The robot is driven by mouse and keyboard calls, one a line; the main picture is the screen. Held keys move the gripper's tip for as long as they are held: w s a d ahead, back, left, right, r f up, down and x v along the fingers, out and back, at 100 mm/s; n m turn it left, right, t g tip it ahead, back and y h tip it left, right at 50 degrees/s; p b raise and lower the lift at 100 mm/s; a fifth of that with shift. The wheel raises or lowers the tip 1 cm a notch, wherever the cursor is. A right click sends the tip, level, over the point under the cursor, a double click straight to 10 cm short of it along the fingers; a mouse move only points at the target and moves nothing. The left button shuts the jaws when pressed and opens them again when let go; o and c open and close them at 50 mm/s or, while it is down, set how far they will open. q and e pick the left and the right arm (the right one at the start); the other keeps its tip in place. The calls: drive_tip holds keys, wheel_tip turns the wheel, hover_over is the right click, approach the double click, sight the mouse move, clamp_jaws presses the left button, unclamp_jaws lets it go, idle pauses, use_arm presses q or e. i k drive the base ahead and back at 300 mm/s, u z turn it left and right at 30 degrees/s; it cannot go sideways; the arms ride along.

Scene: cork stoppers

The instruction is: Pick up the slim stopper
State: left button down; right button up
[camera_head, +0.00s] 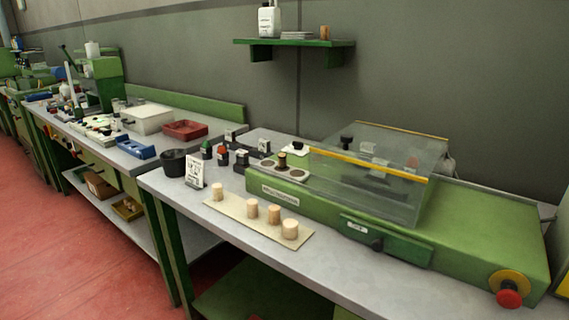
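The far-left stopper (217,193) stands apart from the others. The first three look similar in width, so I cannot tell surely which is the slim one. Neither of my grippers is in view, and nothing touches the stoppers.
Behind the strip is a green machine (463,233) with a clear guard (375,180) and a red knob (509,299). The worktop before the strip is clear.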

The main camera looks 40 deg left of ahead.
sight(282, 158)
drive_tip(key=u, duration=2.85)
drive_tip(key=i, duration=2.3)
drive_tip(key=z, duration=2.95)
